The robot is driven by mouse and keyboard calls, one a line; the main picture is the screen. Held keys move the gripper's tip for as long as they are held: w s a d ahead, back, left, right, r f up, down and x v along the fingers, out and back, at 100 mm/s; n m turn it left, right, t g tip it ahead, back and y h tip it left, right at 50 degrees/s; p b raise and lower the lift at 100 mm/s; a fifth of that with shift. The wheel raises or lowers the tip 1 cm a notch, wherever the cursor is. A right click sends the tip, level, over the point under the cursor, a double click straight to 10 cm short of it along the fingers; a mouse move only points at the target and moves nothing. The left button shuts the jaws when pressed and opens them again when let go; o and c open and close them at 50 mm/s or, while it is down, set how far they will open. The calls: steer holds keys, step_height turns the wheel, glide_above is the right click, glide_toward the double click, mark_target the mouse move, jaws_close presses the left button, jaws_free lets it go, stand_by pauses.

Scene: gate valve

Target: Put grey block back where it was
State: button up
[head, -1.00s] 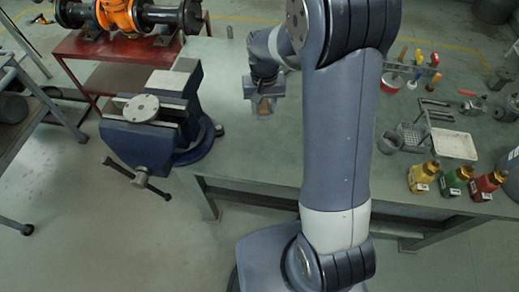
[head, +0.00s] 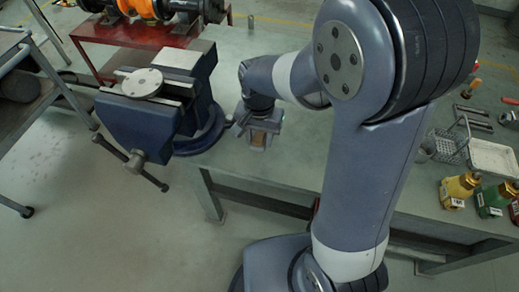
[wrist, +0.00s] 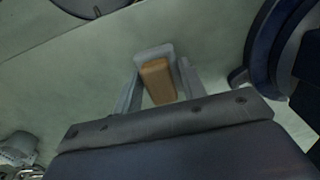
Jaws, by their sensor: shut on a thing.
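My gripper (head: 258,138) is shut on a grey and orange-brown block (wrist: 157,80). In the wrist view the brown face sits between the two grey fingers, with a grey edge around its far end. I cannot tell where the grey of the block ends and the fingers begin. In the head view my gripper is above the green bench top (head: 300,150), near its left front, right of the blue vise (head: 140,120). The gap to the bench is hard to judge. No separate grey block shows clearly elsewhere.
A round grey flange (head: 143,83) lies on top of the vise. At the right are a wire basket (head: 447,147), a white tray (head: 493,158), and yellow (head: 458,190) and green (head: 492,199) bottles. The bench around my gripper is mostly clear.

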mark_target(259, 155)
steer(key=shift+f, duration=2.65)
steer(key=shift+f, duration=0.1)
steer(key=shift+f+b, duration=0.15)
steer(key=shift+b, duration=0.15)
steer(key=o, duration=0.9)
steer(key=shift+o, duration=0.2)
step_height(259, 155, up, 12)
steer(key=shift+r+p, duration=0.25)
steer(key=shift+p, duration=0.35)
steer(key=shift+f, duration=0.1)
